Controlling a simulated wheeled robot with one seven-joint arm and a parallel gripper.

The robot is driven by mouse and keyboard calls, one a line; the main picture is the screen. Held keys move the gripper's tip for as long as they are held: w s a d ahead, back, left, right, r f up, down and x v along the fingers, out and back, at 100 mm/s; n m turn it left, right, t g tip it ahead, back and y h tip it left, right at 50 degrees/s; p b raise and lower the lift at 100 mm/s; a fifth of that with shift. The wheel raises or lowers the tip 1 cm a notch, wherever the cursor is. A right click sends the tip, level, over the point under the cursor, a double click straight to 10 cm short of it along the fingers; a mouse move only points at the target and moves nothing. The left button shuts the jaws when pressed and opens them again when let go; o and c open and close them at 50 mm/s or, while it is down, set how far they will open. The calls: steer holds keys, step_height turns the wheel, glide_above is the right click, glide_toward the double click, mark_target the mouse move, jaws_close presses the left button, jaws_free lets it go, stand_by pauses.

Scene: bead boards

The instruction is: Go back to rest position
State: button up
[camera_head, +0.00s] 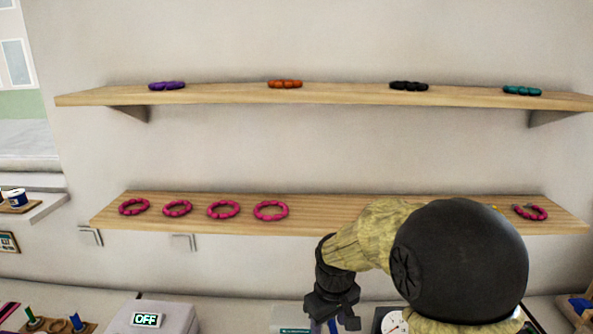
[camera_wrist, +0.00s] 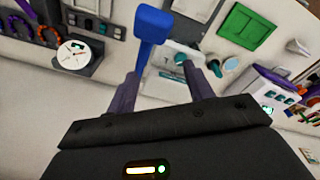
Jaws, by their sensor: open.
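My gripper (camera_head: 332,318) hangs in front of the lower shelf, low in the head view, with its fingers pointing down near the worktop. In the wrist view its two dark fingers (camera_wrist: 160,88) are spread apart. A blue upright piece (camera_wrist: 153,25) shows between and beyond the fingers; I cannot tell whether it touches either one. A bit of blue also shows beside the fingers in the head view. My arm covers the right part of the lower shelf.
The lower shelf (camera_head: 335,208) holds several pink bead rings, one (camera_head: 530,212) at its right end. The upper shelf (camera_head: 345,94) holds purple, orange, black and teal bead pieces. Below stand a box with an OFF display (camera_head: 146,319) and a round white dial (camera_wrist: 74,55).

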steer(key=s+d+f+m, duration=0.1)
steer(key=s+d+m, duration=0.2)
steer(key=s, duration=0.3)
steer(key=s+d+f+m+t, duration=0.1)
steer(key=s+d+m, duration=0.2)
steer(key=s+d, duration=0.2)
steer(key=shift+s, duration=0.95)
steer(key=shift+s, duration=0.1)
